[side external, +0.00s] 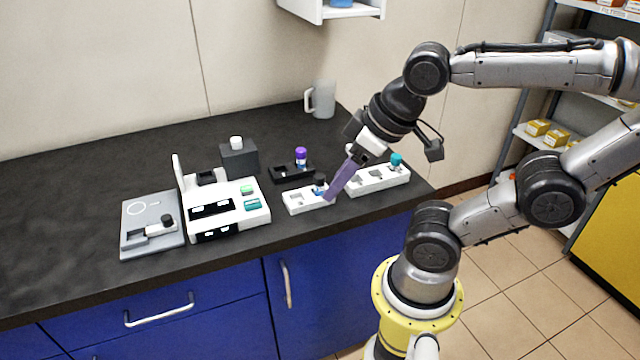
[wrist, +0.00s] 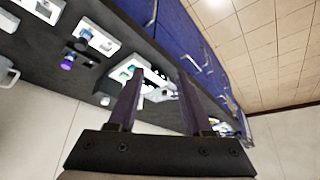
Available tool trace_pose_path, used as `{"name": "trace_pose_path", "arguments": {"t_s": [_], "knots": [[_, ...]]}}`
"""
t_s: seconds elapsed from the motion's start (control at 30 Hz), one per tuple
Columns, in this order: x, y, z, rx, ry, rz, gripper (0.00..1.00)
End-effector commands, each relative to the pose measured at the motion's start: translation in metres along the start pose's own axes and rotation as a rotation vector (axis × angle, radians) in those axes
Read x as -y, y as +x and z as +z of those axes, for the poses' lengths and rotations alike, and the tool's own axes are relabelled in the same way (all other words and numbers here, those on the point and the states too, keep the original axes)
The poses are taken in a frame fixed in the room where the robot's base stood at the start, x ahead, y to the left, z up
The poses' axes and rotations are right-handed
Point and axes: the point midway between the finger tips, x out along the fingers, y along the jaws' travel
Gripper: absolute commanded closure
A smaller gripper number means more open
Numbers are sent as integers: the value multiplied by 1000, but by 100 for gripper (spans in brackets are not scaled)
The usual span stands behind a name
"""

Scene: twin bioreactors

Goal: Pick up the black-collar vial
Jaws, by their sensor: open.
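A vial with a black top (side external: 319,180) and a blue band stands in the short white rack (side external: 296,207). My gripper (side external: 332,197) points down and left beside it, its purple fingers just to the right of the vial and partly over the rack's right end. Whether they touch is unclear. In the wrist view my gripper (wrist: 158,73) is open, with nothing held between the fingers. The short white rack (wrist: 104,42) and the dark-topped vial (wrist: 81,46) show there at upper left, outside the fingers. Another black-capped piece (side external: 167,221) is on the grey plate.
A teal-capped vial (side external: 396,160) stands in the longer white rack (side external: 398,180) to the right. A purple-capped vial (side external: 301,155) stands in a dark holder (side external: 279,177) behind. A white device (side external: 258,218), grey plate (side external: 130,248) and mug (side external: 322,100) are also on the counter (side external: 70,200).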

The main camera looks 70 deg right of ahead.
Motion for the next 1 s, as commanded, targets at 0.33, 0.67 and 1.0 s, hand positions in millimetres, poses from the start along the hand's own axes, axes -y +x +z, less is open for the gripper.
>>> {"name": "trace_pose_path", "arguments": {"t_s": [0.33,0.67,1.0], "knots": [[0,0,0,0,0,0,50],[0,0,0,0,0,0,27],[0,-7,-6,-2,162,0,27]]}}
